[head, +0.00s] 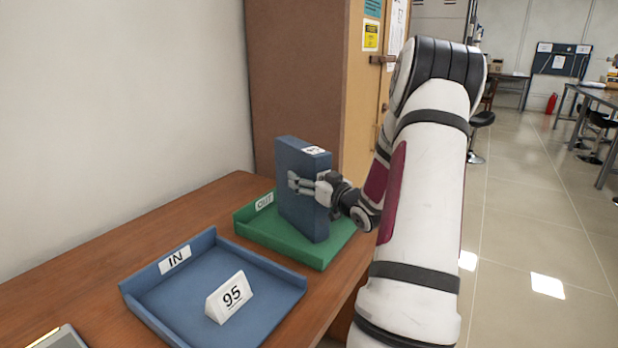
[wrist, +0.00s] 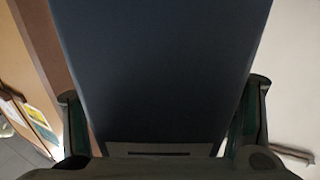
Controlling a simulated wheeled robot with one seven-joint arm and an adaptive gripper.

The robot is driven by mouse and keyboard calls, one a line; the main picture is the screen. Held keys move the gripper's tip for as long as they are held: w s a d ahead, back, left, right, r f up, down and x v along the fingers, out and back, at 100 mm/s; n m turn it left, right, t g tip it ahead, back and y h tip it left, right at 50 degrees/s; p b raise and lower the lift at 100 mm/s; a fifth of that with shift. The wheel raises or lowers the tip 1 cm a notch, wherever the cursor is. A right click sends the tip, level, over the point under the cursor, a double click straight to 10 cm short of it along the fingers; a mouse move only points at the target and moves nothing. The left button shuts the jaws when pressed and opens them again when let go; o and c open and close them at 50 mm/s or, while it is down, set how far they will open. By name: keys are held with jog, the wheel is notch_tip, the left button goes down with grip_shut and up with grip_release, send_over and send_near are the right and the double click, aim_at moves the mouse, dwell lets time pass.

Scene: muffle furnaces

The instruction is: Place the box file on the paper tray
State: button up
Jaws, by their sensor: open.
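The dark blue box file (head: 298,205) stands upright in the green tray (head: 318,262) labelled OUT; its lower end appears to rest on the tray floor. A small white label is on its top. My gripper (head: 300,184) is at the file's side, with fingers lying along its near face. In the wrist view the file (wrist: 160,65) fills the middle, between the two spread fingers of my open gripper (wrist: 163,118). The fingers' contact with the file is not clear. A blue tray (head: 285,280) labelled IN is nearer on the desk.
A white tent sign reading 95 (head: 229,297) stands in the blue tray. Both trays are on a brown wooden desk (head: 62,275) against the wall. A brown cabinet (head: 297,80) rises behind the green tray. Open floor lies to the right.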

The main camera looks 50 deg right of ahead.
jog(key=p+v, duration=0.1)
jog(key=v, duration=1.1)
jog(key=shift+r, duration=0.2)
jog(key=shift+s, duration=0.1)
